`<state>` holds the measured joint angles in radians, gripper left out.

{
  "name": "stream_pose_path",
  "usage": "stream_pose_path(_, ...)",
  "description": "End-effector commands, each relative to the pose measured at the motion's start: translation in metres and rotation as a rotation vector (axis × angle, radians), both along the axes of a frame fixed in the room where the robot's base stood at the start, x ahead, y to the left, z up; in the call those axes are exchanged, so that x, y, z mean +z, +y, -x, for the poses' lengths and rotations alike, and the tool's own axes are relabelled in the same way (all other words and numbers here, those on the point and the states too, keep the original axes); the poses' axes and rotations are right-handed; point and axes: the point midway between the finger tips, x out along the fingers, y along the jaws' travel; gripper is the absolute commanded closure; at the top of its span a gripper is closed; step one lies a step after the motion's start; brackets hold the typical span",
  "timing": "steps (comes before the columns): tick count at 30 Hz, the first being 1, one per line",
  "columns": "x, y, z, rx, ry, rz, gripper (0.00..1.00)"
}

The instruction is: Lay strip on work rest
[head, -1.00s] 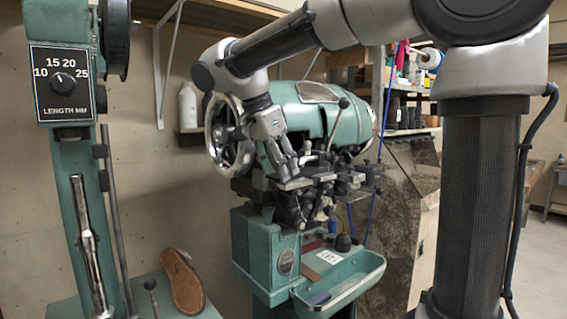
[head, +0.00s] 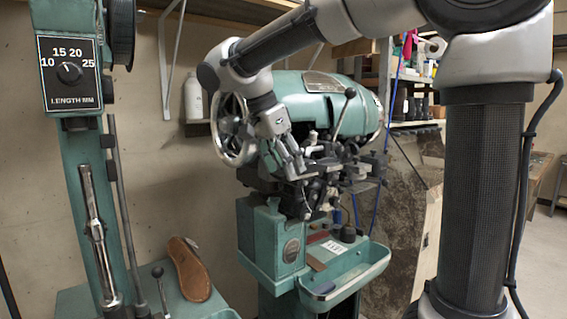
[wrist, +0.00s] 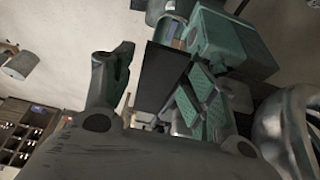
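My gripper (head: 297,172) is at the head of the teal stitching machine (head: 325,105), pointing down and right, by the dark metal parts at its front. The work rest cannot be told apart from the dark parts near the fingertips. No strip can be made out for certain.
A teal tray (head: 365,272) juts out below the machine head, with small items in it. A brown sole (head: 188,268) leans at the lower left by the teal column with the length dial (head: 70,72). A handwheel (head: 232,130) is close behind my gripper.

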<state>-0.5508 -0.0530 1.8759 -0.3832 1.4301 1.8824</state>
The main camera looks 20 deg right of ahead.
Motion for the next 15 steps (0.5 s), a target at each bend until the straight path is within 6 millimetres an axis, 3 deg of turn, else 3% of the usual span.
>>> stream_pose_path(15,0.0014,0.0042,0.0006,0.001,-0.004,0.000,0.43)
